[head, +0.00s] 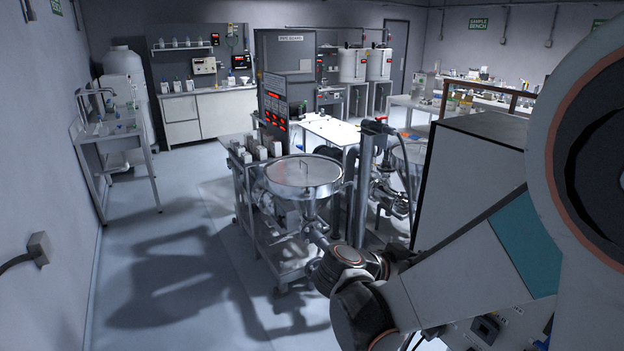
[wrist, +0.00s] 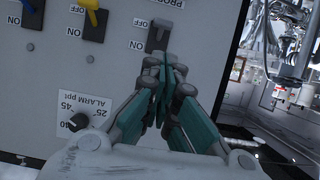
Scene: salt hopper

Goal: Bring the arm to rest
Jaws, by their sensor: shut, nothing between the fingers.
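My gripper (wrist: 165,72) is shut and empty in the wrist view, with its teal-padded fingers together. It is in front of a light grey switch panel (wrist: 45,60), which appears upside down. The fingertips are close to a dark grey switch (wrist: 157,36) with OFF and ON labels; I cannot tell whether they touch it. Its longer label is partly cut off. In the head view my arm (head: 470,275) reaches in from the right and bends down at a dark joint (head: 358,300). The gripper cannot be made out there.
The panel also has a yellow switch (wrist: 89,12), a blue switch (wrist: 30,10) and an alarm knob (wrist: 76,122). A lidded steel hopper (head: 303,175) on a cart stands just beyond my arm. A tall grey cabinet (head: 470,170) is close at right. Floor is clear at left.

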